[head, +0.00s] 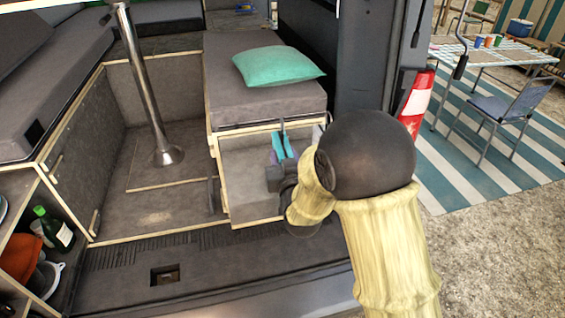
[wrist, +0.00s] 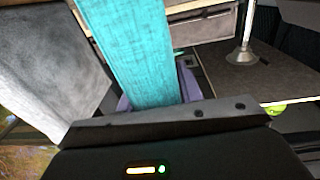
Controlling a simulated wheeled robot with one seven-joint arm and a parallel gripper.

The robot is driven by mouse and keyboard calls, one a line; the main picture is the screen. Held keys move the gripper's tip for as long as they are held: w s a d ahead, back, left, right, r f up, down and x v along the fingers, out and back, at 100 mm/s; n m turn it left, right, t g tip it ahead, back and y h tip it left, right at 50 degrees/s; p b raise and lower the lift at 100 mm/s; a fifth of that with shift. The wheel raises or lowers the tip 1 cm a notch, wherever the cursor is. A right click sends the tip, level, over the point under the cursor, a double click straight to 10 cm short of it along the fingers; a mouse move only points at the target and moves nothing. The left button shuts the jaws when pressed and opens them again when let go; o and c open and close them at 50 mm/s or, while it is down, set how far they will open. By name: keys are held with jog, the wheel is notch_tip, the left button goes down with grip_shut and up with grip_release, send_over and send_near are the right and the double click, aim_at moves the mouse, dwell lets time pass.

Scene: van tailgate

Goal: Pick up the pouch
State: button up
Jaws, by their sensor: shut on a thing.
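My gripper (head: 284,143) is in front of the seat box at the van's tailgate, its two teal fingers close together. The pouch (head: 273,157) appears as a small purple patch beside the fingers, mostly hidden by them. In the wrist view, one teal finger covers much of the middle. The purple pouch (wrist: 187,82) shows on both sides of it, close to the palm. My gripper is shut on it. Whether the pouch touches anything below cannot be told.
A teal cushion (head: 278,66) lies on the grey seat behind my gripper. A chrome table leg (head: 142,85) stands on the van floor to the left. A side shelf holds a green bottle (head: 60,232). A folding chair (head: 495,112) stands outside at right.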

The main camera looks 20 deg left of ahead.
jog(key=shift+r, duration=0.15)
notch_tip(320, 180, up, 10)
jog(key=shift+f, duration=0.1)
dwell(0.4)
dwell(0.4)
